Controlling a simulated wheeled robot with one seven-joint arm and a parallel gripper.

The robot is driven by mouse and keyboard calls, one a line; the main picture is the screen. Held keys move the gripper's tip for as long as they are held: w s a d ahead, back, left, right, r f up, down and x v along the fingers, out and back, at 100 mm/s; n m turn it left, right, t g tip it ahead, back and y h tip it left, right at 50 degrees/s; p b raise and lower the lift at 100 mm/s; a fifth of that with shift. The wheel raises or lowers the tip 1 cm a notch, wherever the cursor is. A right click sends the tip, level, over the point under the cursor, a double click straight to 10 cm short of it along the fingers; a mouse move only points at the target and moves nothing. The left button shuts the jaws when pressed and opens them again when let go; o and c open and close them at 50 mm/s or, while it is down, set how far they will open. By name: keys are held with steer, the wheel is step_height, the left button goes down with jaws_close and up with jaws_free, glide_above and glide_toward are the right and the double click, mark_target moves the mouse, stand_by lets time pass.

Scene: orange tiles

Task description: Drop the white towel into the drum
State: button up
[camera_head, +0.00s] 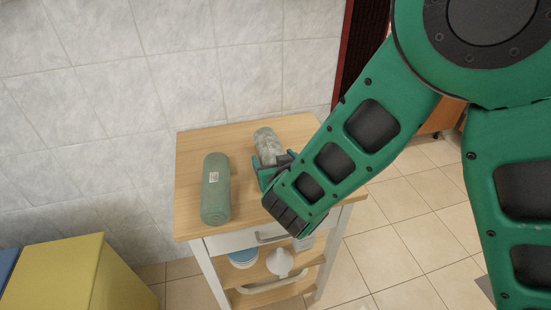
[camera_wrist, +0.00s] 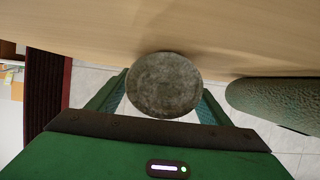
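A pale grey-white rolled towel (camera_head: 267,143), the only whitish roll, lies on the wooden top of a small cart (camera_head: 245,147). My gripper (camera_head: 274,168) is at its near end, with a finger on either side. In the wrist view, the towel's round, mottled end (camera_wrist: 164,85) fills the gap between the fingertips (camera_wrist: 165,92). The towel rests on the top, and whether the fingers press on it cannot be told. My arm hides part of the cart's right side. I cannot make out a drum in either view.
A green roll (camera_head: 216,189) with a label lies left of the towel and also shows in the wrist view (camera_wrist: 275,102). A tiled wall stands behind the cart. White items (camera_head: 280,262) sit on its lower shelf. A yellow box-like object (camera_head: 75,275) is at lower left. Tiled floor lies right.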

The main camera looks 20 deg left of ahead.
steer(key=shift+s+r, duration=0.1)
steer(key=shift+r, duration=0.05)
steer(key=v, duration=1)
steer(key=shift+s+r, duration=0.15)
steer(key=shift+s, duration=0.05)
steer(key=shift+s+d+r, duration=0.25)
steer(key=shift+s+d, duration=0.15)
steer(key=shift+d, duration=0.1)
